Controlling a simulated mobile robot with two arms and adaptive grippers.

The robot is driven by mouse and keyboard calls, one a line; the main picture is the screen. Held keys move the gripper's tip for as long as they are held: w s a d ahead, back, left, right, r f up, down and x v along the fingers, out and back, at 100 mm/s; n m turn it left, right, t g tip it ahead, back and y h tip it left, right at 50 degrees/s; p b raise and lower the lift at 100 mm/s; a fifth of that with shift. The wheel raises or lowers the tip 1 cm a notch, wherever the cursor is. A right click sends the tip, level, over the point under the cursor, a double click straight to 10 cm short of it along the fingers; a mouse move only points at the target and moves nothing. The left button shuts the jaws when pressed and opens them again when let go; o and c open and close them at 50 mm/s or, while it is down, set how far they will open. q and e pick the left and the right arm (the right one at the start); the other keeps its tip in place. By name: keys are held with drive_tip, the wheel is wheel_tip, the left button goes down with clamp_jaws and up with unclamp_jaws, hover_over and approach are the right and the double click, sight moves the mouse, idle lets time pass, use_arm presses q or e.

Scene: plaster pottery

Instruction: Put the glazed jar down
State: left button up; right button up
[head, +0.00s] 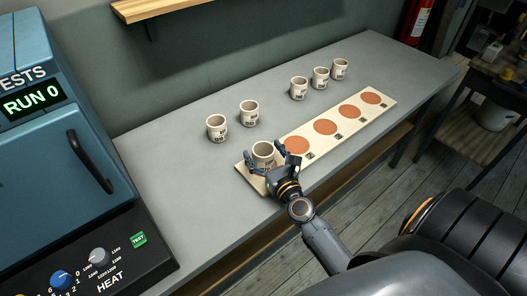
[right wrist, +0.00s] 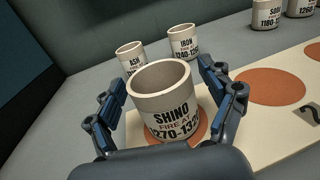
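The jar at my right gripper is cream with a grey-brown rim and black lettering "SHINO"; it shows in the head view (head: 263,149) and the right wrist view (right wrist: 160,95). It appears upright over a terracotta circle (right wrist: 202,128) at the near left end of a cream board (head: 247,176). My right gripper (head: 268,150) has its fingers on both sides of the jar. In the right wrist view the gripper (right wrist: 165,100) is open, with gaps between fingers and jar. The jar's base is partly hidden by the palm. My left gripper is out of view.
Jars marked "ASH" (right wrist: 131,56) and "IRON" (right wrist: 183,42) stand behind. Three more jars (head: 299,88) stand farther right. Other circles on the board, such as this one (head: 325,127), are bare. A blue kiln (head: 40,130) stands left; a shelf (head: 155,8) hangs above.

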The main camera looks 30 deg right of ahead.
drive_tip(key=shift+r, duration=0.15)
drive_tip(key=shift+s, duration=0.15)
drive_tip(key=s+b, duration=0.1)
drive_tip(key=s, duration=0.2)
drive_tip(key=s+a+b, duration=0.1)
drive_tip(key=s, duration=0.3)
drive_tip(key=s+b, duration=0.1)
drive_tip(key=s, duration=0.2)
drive_tip(key=shift+s+a+b, duration=0.15)
drive_tip(key=shift+a+b, duration=0.15)
drive_tip(key=shift+s+a, duration=0.1)
drive_tip(key=shift+s, duration=0.55)
